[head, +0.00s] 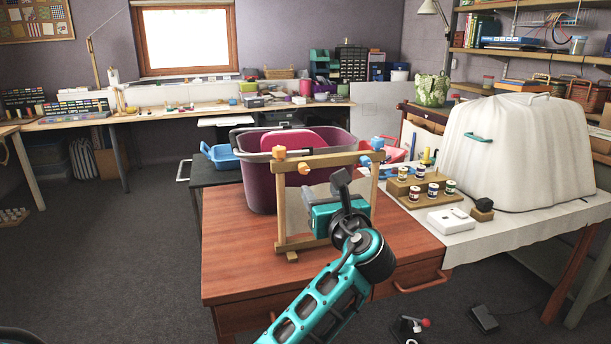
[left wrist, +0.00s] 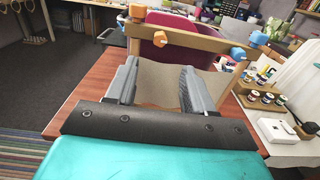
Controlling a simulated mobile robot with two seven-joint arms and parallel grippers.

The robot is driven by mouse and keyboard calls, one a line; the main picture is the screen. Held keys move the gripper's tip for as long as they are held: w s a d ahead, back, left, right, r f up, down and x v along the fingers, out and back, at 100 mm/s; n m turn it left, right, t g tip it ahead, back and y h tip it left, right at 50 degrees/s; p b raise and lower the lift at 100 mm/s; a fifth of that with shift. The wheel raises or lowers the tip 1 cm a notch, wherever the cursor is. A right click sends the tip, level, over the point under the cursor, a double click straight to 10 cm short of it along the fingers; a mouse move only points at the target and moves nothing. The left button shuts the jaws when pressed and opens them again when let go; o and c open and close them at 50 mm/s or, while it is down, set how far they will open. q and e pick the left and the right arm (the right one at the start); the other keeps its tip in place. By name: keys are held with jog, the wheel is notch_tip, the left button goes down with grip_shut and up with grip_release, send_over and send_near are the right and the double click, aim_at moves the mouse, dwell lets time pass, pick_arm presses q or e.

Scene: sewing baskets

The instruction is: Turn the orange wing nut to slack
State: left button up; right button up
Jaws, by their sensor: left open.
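A wooden frame (head: 300,243) with a cloth panel stands upright on the red-brown table. An orange wing nut (head: 279,152) sits at its upper left corner, and it also shows in the left wrist view (left wrist: 137,11). A blue knob (head: 377,143) tops the right corner. My left gripper (left wrist: 156,72) is open and empty, low before the cloth and below the top bar, apart from the nuts.
A purple tub (head: 257,190) stands close behind the frame. To the right, a wooden block with small jars (head: 417,194) and a white box (head: 451,220) stand on a cloth-covered table beside a large white cover (head: 520,150). The tabletop left of the frame is clear.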

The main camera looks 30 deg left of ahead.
aim_at(305, 171)
pick_arm(q)
jog(key=b+x, duration=0.1)
jog(key=x, duration=1)
jog(key=shift+w+a+b, duration=0.3)
jog(key=shift+b, duration=0.1)
jog(key=shift+f, duration=0.1)
grip_shut()
